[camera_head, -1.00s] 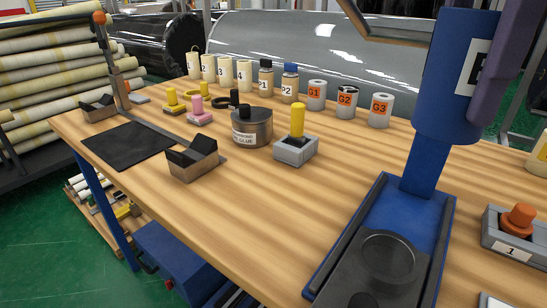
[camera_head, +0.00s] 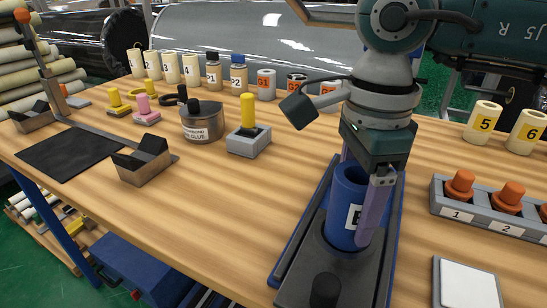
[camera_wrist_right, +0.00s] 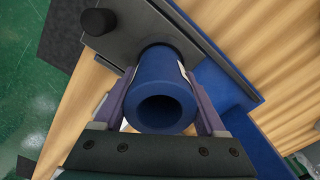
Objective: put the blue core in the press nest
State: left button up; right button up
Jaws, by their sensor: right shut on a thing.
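The blue core (camera_head: 345,207) is a hollow cylinder with a white label, standing upright over the dark plate of the press (camera_head: 300,272). My right gripper (camera_head: 358,208) is shut on it, with purple fingers on opposite sides. In the right wrist view, the core's open end (camera_wrist_right: 165,108) faces the camera between the fingers. The core's lower end is over the nest area and hides the round recess. I cannot tell whether it touches the bottom. My left gripper is not in view.
A black knob (camera_head: 325,288) stands on the plate in front of the core. At right are a grey holder with orange plugs (camera_head: 445,212) and a white pad (camera_head: 467,283). A glue pot (camera_head: 202,122) and a grey block with a yellow peg (camera_head: 248,140) stand left. The table between is clear.

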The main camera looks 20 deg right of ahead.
jog(key=shift+f, duration=0.85)
jog(key=shift+f, duration=0.2)
jog(key=o, duration=1.5)
jog(key=shift+r, duration=0.1)
notch_tip(320, 180, up, 12)
jog(key=shift+r, duration=0.15)
